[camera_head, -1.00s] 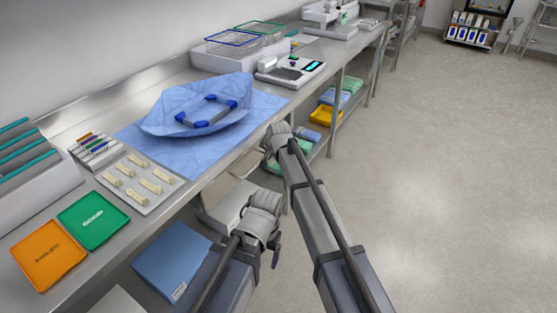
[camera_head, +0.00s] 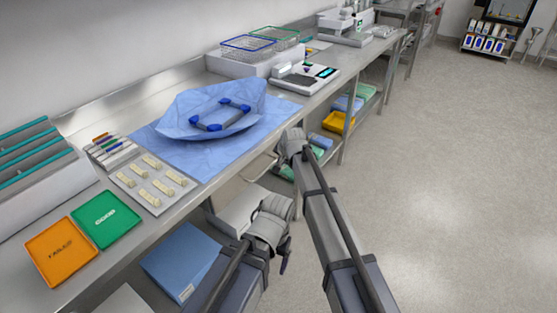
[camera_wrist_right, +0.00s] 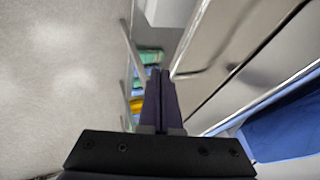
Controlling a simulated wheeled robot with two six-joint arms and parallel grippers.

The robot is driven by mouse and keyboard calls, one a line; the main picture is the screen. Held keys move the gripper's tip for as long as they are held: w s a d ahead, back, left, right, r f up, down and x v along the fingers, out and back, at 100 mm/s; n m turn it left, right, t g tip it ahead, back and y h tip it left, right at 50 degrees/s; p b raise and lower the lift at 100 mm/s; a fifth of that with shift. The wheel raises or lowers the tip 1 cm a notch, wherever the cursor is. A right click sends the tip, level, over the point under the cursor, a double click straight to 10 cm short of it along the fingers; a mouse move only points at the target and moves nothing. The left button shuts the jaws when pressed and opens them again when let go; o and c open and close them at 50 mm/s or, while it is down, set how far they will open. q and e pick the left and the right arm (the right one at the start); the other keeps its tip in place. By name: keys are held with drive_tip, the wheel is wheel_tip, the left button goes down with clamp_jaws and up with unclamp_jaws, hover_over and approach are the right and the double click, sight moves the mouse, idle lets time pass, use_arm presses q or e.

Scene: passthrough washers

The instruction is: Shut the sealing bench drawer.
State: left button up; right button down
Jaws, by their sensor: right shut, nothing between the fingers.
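The sealing bench (camera_head: 190,208) runs diagonally along the left in the head view. A drawer handle (camera_head: 262,168) shows just under its front edge, beside my right wrist. In the right wrist view a grey drawer front (camera_wrist_right: 222,45) with a bar handle (camera_wrist_right: 192,74) lies to the right of the fingers. A dark gap runs along its upper edge; I cannot tell how far out the drawer is. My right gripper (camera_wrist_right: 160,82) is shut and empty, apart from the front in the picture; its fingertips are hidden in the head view. My left gripper (camera_head: 285,258) is low before the bench, mostly hidden by its wrist.
On the bench lie a blue wrap with a blue-grey frame (camera_head: 220,115), a tray of pale pieces (camera_head: 150,182), a green tray (camera_head: 106,219) and an orange tray (camera_head: 61,252). A blue box (camera_head: 182,262) sits below.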

drive_tip(key=d+p+v, duration=0.1)
drive_tip(key=p+v, duration=0.7)
drive_tip(key=v, duration=0.3)
drive_tip(key=shift+s+d+p, duration=0.3)
drive_tip(key=shift+s+d, duration=0.05)
drive_tip(key=shift+f, duration=0.15)
drive_tip(key=s+d+f+n+g+h, duration=0.1)
drive_tip(key=s+d+f+n+g, duration=0.15)
drive_tip(key=s+d, duration=0.85)
drive_tip(key=s+d+f+n+g+h, duration=0.1)
drive_tip(key=s+d+n+g, duration=0.2)
drive_tip(key=s+d, duration=0.85)
drive_tip(key=s+a+n, duration=0.1)
drive_tip(key=s+a, duration=0.4)
drive_tip(key=a, duration=0.2)
drive_tip(key=s+a+n+g+h, duration=0.1)
drive_tip(key=s+a+n, duration=0.1)
drive_tip(key=s+a, duration=0.2)
drive_tip(key=a, duration=0.3)
drive_tip(key=shift+s+a+r+h+p, duration=0.3)
drive_tip(key=shift+s+a+r+p, duration=0.05)
drive_tip(key=shift+s+r+p, duration=0.05)
drive_tip(key=shift+n, duration=0.25)
